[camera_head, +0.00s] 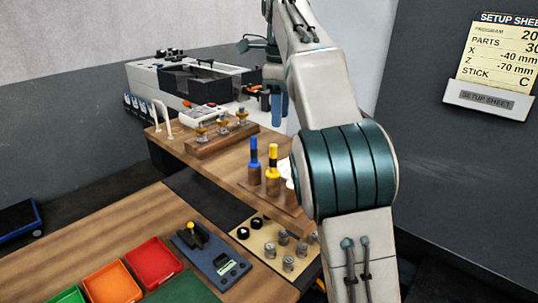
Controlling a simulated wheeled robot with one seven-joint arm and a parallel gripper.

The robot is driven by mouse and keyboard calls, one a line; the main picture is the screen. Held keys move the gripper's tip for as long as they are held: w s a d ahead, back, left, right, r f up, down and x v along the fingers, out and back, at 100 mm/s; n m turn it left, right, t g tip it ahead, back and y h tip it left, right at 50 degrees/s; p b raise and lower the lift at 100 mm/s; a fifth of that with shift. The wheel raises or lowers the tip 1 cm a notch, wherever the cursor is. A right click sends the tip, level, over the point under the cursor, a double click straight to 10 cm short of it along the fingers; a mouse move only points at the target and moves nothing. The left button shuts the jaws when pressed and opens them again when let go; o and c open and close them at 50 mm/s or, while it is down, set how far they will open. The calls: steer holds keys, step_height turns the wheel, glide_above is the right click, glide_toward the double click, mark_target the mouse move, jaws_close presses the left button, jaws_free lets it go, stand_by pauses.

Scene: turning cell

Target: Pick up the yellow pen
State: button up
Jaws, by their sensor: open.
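The yellow pen (273,156) stands upright in a small brown holder with a yellow band, on the wooden bench. A blue pen (253,147) stands upright in a similar blue-banded holder just to its left. My arm comes down from the top of the picture, and its big teal joint is to the right of the pens. My gripper (277,112) is open, with blue-grey fingers pointing down, above and beyond the yellow pen in the picture. It appears empty and apart from both pens. Its fingertips are small, and their exact depth is hard to tell.
A wooden rack (222,140) with several brass-coloured pieces stands left of the pens. A board with metal cylinders (289,263), a blue device (212,257) and red (153,262), orange (112,284) and green trays lie nearer. A white-and-black machine (190,80) stands behind.

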steer(key=b, duration=0.2)
glide_above(272, 171)
steer(key=w, duration=0.2)
steer(key=shift+m, duration=0.3)
steer(key=f, duration=0.7)
steer(key=shift+s+d+f, duration=0.25)
steer(key=shift+f, duration=0.1)
steer(key=shift+s+a+f, duration=0.1)
steer(key=shift+s+f, duration=0.1)
steer(key=shift+f, duration=0.9)
steer(key=shift+s+a+f, duration=0.1)
steer(key=shift+s+f, duration=0.05)
steer(key=shift+f, duration=1.4)
jaws_close()
